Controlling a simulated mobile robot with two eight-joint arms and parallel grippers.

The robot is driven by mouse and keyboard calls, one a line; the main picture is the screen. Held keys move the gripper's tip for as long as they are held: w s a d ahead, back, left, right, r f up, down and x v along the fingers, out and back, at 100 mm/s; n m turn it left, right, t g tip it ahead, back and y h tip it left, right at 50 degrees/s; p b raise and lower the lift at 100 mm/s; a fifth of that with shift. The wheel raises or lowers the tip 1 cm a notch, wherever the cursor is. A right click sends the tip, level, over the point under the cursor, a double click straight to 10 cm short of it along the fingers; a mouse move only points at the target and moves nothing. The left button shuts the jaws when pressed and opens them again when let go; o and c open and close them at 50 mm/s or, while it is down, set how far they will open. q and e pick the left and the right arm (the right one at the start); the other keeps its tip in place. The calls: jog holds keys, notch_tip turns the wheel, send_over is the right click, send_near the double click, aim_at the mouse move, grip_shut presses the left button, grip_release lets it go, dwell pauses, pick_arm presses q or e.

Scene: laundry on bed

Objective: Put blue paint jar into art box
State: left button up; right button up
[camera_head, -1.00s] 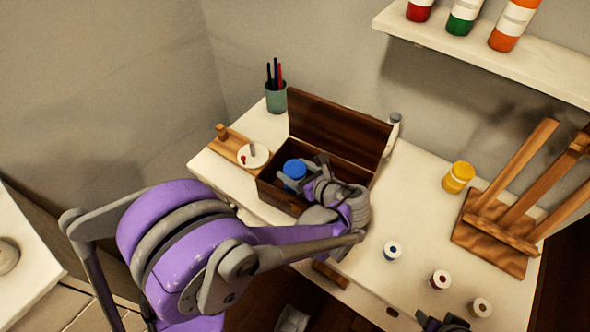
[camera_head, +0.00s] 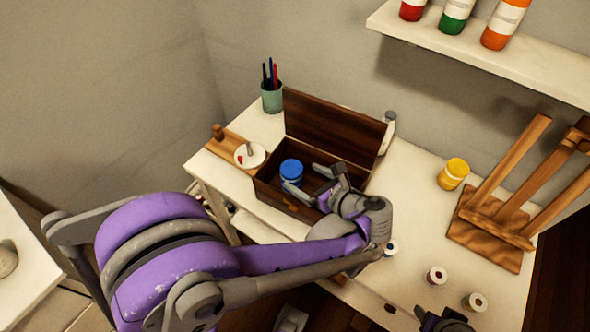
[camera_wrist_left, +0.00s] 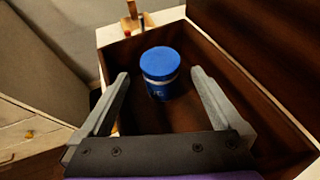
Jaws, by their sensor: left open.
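The blue paint jar (camera_head: 291,172) stands upright inside the dark wooden art box (camera_head: 283,199), toward its left end. The box's lid (camera_head: 333,128) is open and tilted back. My left gripper (camera_head: 309,184) is open at the box, just right of the jar and apart from it. In the left wrist view the jar (camera_wrist_left: 161,73) stands on the box floor beyond the two spread fingers (camera_wrist_left: 160,92), with nothing between them. At the bottom right of the head view, a dark gripper part (camera_head: 441,320), seemingly of my right arm, shows only in part.
On the white table (camera_head: 410,215) stand a yellow jar (camera_head: 453,173), small paint pots (camera_head: 437,275) and a wooden easel (camera_head: 500,215). A pen cup (camera_head: 272,98) and a wooden board with a white dish (camera_head: 249,155) are left of the box. A shelf with bottles hangs above.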

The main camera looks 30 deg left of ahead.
pick_arm(q)
jog(key=shift+v, duration=2.65)
